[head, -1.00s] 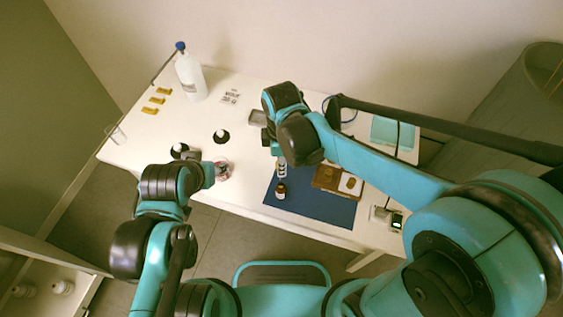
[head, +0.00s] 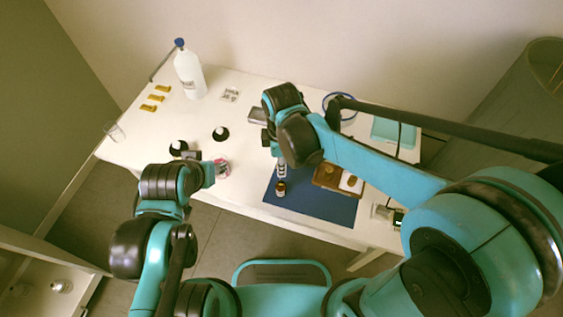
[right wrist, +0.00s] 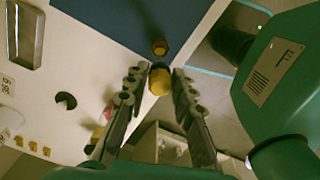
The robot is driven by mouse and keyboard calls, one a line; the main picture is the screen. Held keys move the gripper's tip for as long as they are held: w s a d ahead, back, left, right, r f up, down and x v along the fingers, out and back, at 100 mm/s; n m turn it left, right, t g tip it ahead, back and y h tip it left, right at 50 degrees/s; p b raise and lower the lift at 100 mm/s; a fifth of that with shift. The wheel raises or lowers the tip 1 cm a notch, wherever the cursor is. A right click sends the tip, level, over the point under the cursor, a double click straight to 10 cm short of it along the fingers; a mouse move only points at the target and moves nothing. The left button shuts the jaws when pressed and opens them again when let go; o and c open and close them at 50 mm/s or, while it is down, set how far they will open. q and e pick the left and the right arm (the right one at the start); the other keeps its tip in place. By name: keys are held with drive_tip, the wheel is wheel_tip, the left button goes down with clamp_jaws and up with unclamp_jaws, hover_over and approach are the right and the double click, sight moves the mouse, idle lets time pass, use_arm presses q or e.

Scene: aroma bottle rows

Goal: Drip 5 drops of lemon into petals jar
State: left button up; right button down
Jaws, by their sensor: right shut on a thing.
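The petals jar (head: 222,169), with pink contents, stands near the table's front edge, left of the blue mat. My left gripper (head: 209,172) is right beside it; its fingertips are not clear. My right gripper (head: 282,168) is above the blue mat (head: 315,205). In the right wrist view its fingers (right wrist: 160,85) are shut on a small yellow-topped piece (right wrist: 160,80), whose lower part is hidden. I cannot read a lemon label.
A brown tray (head: 325,177) lies on the mat, right of my right gripper. Two black round things (head: 220,133) and (head: 178,147), a large white bottle (head: 189,75), a glass (head: 115,131) and yellow pieces (head: 155,98) are on the left. A turquoise tray (head: 393,133) is at the right.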

sight(281, 179)
drive_tip(key=shift+f, duration=0.15)
drive_tip(key=shift+f+b, duration=3.05)
drive_tip(key=shift+f, duration=0.75)
drive_tip(key=c, duration=1.8)
unclamp_jaws()
drive_tip(key=shift+c, duration=0.5)
drive_tip(key=shift+r, duration=0.1)
wheel_tip(281, 179, up, 9)
drive_tip(key=p, duration=0.7)
drive_tip(key=shift+f, duration=0.2)
